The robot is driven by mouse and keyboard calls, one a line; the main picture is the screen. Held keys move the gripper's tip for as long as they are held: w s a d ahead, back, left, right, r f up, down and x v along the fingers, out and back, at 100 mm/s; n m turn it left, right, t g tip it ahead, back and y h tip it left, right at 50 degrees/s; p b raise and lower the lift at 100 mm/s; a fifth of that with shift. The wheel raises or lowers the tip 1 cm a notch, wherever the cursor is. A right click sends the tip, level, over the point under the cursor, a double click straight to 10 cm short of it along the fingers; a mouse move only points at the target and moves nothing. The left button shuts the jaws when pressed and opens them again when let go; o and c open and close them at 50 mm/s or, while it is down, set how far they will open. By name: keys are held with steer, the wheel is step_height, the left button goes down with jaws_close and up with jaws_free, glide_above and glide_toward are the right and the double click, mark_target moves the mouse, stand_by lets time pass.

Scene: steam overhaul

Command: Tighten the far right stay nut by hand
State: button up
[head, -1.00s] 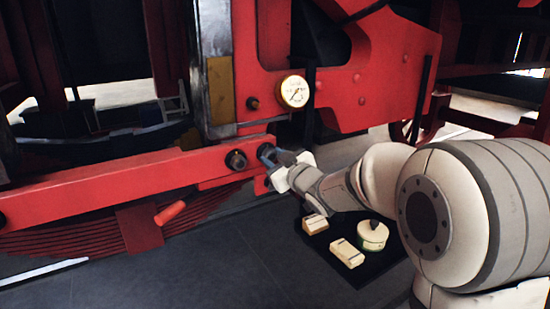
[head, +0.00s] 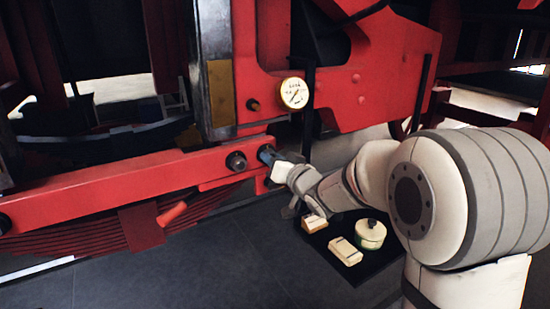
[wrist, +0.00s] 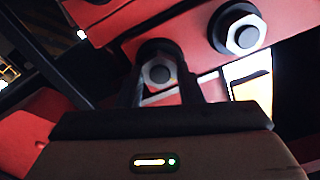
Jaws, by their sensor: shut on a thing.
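The far right stay nut (wrist: 160,73) sits at the right end of the red beam (head: 120,187). In the wrist view its pale hex face lies between my two dark fingers. My gripper (head: 267,155) is shut on this nut, and its fingers and wrist hide most of it in the head view. A neighbouring dark nut (head: 236,161) stands on the beam just left of my gripper. It also shows in the wrist view (wrist: 238,30), up and to the right, clear of my fingers.
A round gauge (head: 294,92) is on the red plate above my gripper. An orange-red handle (head: 171,212) sticks out below the beam. Below my wrist, a dark mat (head: 388,264) holds a round tin (head: 370,235) and two pale blocks (head: 345,250).

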stand_by(0.4)
steer(key=o, duration=1)
steer(key=shift+s+d, duration=0.1)
steer(key=b+v, duration=0.1)
steer(key=v, duration=0.6)
steer(key=shift+s+d, duration=0.15)
steer(key=shift+s, duration=0.05)
